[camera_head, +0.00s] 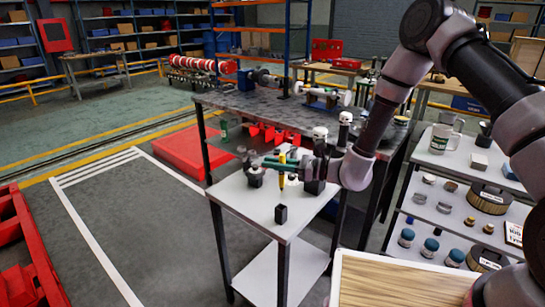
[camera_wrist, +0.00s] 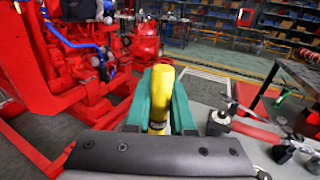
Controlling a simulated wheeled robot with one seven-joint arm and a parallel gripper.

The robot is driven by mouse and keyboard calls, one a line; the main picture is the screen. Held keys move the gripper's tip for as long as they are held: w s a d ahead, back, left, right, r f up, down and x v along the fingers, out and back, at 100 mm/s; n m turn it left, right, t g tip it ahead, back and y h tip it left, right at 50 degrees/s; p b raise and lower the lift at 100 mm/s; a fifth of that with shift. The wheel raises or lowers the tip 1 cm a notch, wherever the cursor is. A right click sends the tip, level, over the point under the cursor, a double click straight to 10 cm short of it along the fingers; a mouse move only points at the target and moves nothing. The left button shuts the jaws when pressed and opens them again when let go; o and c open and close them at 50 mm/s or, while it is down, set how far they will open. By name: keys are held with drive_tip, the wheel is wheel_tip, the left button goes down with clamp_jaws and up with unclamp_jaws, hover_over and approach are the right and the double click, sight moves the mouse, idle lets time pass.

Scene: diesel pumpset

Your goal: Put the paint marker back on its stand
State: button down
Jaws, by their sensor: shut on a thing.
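The paint marker (camera_head: 281,181) is yellow and hangs upright from my gripper (camera_head: 275,163), above the small light-topped table (camera_head: 241,197). In the wrist view the yellow marker (camera_wrist: 161,88) sits between the two green fingers of my gripper (camera_wrist: 162,112), which are shut on it. A small black square holder (camera_head: 281,214), which looks like the stand, is on the table nearer the front, below the marker and apart from it. Its inside is too small to make out. Another dark holder (camera_head: 255,177) stands farther back, left of the marker.
A dark workbench (camera_head: 240,104) with pump parts lies behind the table. A shelf cart (camera_head: 455,205) with jars and filters is at right. A red tray (camera_head: 187,150) lies on the floor at left. The table's front part around the black holder is mostly clear.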

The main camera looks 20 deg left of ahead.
wheel_tip(320, 180, down, 10)
idle(0.7)
drive_tip(key=shift+f, duration=1.05)
idle(1.0)
drive_tip(key=c, duration=0.7)
unclamp_jaws()
drive_tip(key=d, duration=1)
drive_tip(key=shift+d, duration=0.35)
drive_tip(key=shift+w, duration=0.1)
drive_tip(key=shift+r, duration=0.1)
